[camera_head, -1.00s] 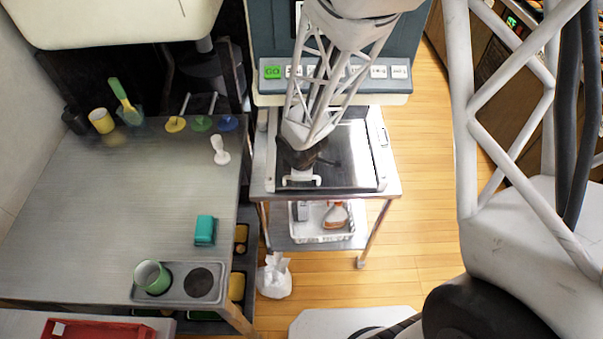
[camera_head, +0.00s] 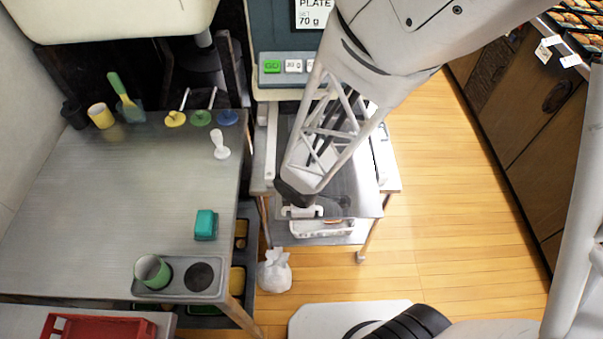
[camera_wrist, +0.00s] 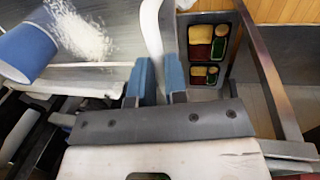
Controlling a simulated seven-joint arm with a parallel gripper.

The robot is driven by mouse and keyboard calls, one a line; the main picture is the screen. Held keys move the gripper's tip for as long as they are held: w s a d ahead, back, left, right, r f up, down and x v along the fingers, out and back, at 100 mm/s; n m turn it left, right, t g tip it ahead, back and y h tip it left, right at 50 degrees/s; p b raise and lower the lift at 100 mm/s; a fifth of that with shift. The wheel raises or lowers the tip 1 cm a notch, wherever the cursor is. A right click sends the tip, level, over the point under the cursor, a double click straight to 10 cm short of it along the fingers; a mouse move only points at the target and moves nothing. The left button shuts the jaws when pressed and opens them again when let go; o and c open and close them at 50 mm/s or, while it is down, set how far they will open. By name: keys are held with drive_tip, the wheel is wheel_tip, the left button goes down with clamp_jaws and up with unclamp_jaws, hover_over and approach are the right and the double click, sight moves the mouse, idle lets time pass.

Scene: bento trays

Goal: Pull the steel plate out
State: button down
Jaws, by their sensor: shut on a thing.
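The steel plate (camera_head: 362,192) lies on the cart below the scale, its front edge sticking out past the cart's near edge. A white handle (camera_head: 314,212) is at its front left. My gripper (camera_head: 297,200) is at this handle, partly hiding it. In the wrist view, the two blue fingers of my gripper (camera_wrist: 157,84) are closed around the white curved handle (camera_wrist: 153,32). A grey metal surface, seemingly the plate, lies to the left there, with a blue cup (camera_wrist: 24,52) tilted beside a pale grainy patch (camera_wrist: 82,32). My arm hides much of the plate in the head view.
The scale screen (camera_head: 313,14) reads PLATE, 70 g. A white basket (camera_head: 305,229) is on the cart's lower shelf, beneath the plate. The steel table (camera_head: 100,210) stands left, a white bag (camera_head: 275,271) on the floor between. Open floor is right of the cart.

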drive_tip(key=s, duration=1.3)
drive_tip(key=c, duration=1.1)
unclamp_jaws()
drive_tip(key=shift+c, duration=0.2)
drive_tip(key=shift+r, duration=0.15)
wheel_tip(320, 180, up, 7)
drive_tip(key=s, duration=0.1)
drive_tip(key=shift+s+r, duration=0.2)
drive_tip(key=shift+s, duration=0.1)
idle(0.4)
